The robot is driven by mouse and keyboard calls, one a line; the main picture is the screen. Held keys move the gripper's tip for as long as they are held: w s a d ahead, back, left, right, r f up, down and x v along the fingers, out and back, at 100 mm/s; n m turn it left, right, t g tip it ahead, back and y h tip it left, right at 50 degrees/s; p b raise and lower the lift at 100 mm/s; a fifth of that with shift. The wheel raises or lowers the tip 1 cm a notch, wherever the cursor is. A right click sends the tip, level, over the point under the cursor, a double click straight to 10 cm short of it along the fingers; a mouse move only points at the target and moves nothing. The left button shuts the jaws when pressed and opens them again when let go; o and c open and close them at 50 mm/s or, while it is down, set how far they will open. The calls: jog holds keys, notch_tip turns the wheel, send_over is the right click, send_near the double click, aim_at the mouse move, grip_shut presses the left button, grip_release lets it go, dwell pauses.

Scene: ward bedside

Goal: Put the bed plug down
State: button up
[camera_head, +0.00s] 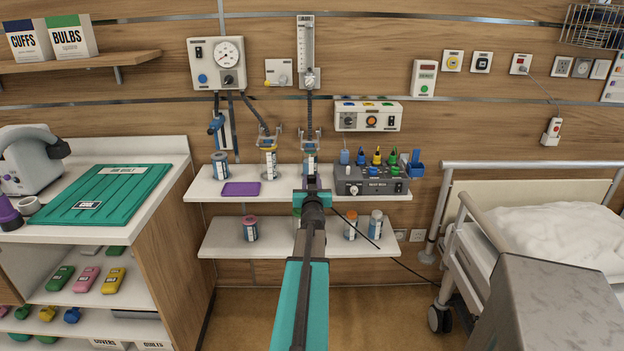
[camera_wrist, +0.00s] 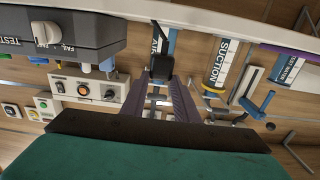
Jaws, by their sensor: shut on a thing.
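My gripper (camera_head: 312,188) is in front of the upper wall shelf (camera_head: 205,187), between the purple mat (camera_head: 241,189) and the grey test box (camera_head: 370,185). In the wrist view my gripper (camera_wrist: 163,75) is shut on a small black piece, the bed plug (camera_wrist: 161,68). In the head view the plug is mostly hidden by my gripper and arm. A black cable (camera_head: 358,228) runs from the gripper down to the right, past the lower shelf, towards the bed. I cannot tell whether the plug touches the shelf.
Labelled jars (camera_head: 220,165) stand on the upper shelf, and one is marked suction (camera_wrist: 222,65). The lower shelf (camera_head: 225,246) holds several jars. Wall sockets (camera_head: 417,235) sit right of it. The bed (camera_head: 540,225) is at the right, a counter (camera_head: 165,150) at the left.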

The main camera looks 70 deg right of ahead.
jog(key=v, duration=0.6)
jog(key=shift+a+r, duration=0.3)
jog(key=shift+a, duration=0.15)
dwell(0.4)
jog(key=w+a+r+n+t+y, duration=0.2)
jog(key=w+a+r+t, duration=0.1)
jog(key=w+a, duration=0.8)
jog(key=w+a+r+n+t+y, duration=0.25)
jog(key=w+a, duration=0.55)
jog(key=w, duration=0.7)
jog(key=w+a+r+n+t+y, duration=0.1)
jog(key=w+a+r+n+t, duration=0.15)
jog(key=w+a, duration=0.85)
jog(key=w+a+r+n+t+y, duration=0.1)
jog(key=w+a+r+n+y, duration=0.15)
jog(key=w+a, duration=0.65)
jog(key=w+a+r+n+t+y, duration=0.1)
jog(key=w+a+r+t+y, duration=0.2)
jog(key=a, duration=1)
jog(key=w+a+r+n+y, duration=0.1)
jog(key=w+a+y, duration=0.1)
jog(key=a, duration=1)
jog(key=w+a+r+n+y, duration=0.2)
jog(key=a+y, duration=0.1)
jog(key=a, duration=0.9)
jog(key=shift+w+a+r+y, duration=0.15)
jog(key=shift+a+r+y, duration=0.15)
jog(key=shift+y, duration=0.1)
